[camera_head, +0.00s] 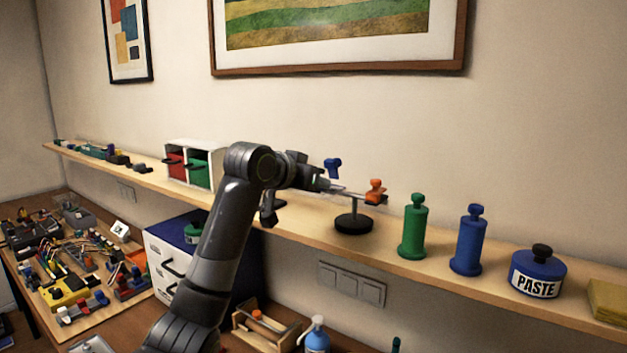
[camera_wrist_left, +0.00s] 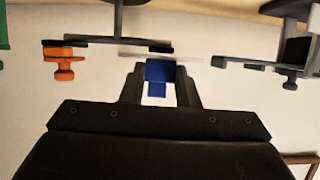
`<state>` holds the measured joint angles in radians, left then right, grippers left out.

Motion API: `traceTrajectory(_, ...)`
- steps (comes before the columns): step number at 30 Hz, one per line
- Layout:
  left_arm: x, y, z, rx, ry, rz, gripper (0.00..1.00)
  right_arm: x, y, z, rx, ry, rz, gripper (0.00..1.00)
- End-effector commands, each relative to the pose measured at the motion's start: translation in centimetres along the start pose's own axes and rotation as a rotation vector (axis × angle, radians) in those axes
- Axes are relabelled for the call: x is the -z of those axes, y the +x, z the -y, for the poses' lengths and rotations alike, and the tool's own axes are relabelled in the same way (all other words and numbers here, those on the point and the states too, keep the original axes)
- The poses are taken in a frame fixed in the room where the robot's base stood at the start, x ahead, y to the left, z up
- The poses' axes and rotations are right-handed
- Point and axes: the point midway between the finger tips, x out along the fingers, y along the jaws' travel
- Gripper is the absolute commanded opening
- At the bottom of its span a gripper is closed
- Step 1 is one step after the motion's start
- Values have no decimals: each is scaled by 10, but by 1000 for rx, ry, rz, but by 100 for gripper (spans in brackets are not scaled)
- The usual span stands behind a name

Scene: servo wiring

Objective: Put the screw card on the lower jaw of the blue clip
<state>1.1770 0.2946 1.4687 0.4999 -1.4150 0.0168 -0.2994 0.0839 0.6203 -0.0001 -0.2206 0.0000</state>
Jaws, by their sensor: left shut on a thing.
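The clip stand has a round black base (camera_head: 353,223) on the wall shelf. An orange clip (camera_head: 375,190) sits at its right end; it also shows in the left wrist view (camera_wrist_left: 62,66). The blue clip's upper part (camera_head: 333,167) stands raised at the left, just above my gripper's tips. My left gripper (camera_head: 326,185) is shut on a thin pale piece, apparently the screw card, seen nearly edge-on. In the left wrist view a blue part (camera_wrist_left: 157,76) shows between the fingers. The lower jaw is hidden, so I cannot tell whether the card touches it. My right gripper is not in view.
On the shelf (camera_head: 450,273), right of the stand, are a green bottle (camera_head: 413,228), a blue bottle (camera_head: 468,242) and a paste jar (camera_head: 538,270). A white box with red and green drawers (camera_head: 198,173) stands left behind my arm. A cluttered wiring board (camera_head: 75,260) lies below left.

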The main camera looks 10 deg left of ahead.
Motion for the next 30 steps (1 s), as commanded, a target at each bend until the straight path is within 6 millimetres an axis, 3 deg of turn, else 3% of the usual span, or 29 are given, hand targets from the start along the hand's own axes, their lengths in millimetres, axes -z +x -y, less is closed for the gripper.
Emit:
traceTrajectory(2, -3, 1, 0, 0, 0, 0, 7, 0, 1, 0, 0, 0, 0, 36)
traceTrajectory(3, -2, 1, 0, 0, 0, 0, 31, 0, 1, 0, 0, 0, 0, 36)
traceTrajectory(8, -2, 1, 0, 0, 0, 0, 50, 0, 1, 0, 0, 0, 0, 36)
traceTrajectory(20, 0, -6, 1, 1, 1, -2, 50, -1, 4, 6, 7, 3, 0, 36)
traceTrajectory(30, -2, -73, 2, 4, 3, -6, 50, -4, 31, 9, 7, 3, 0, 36)
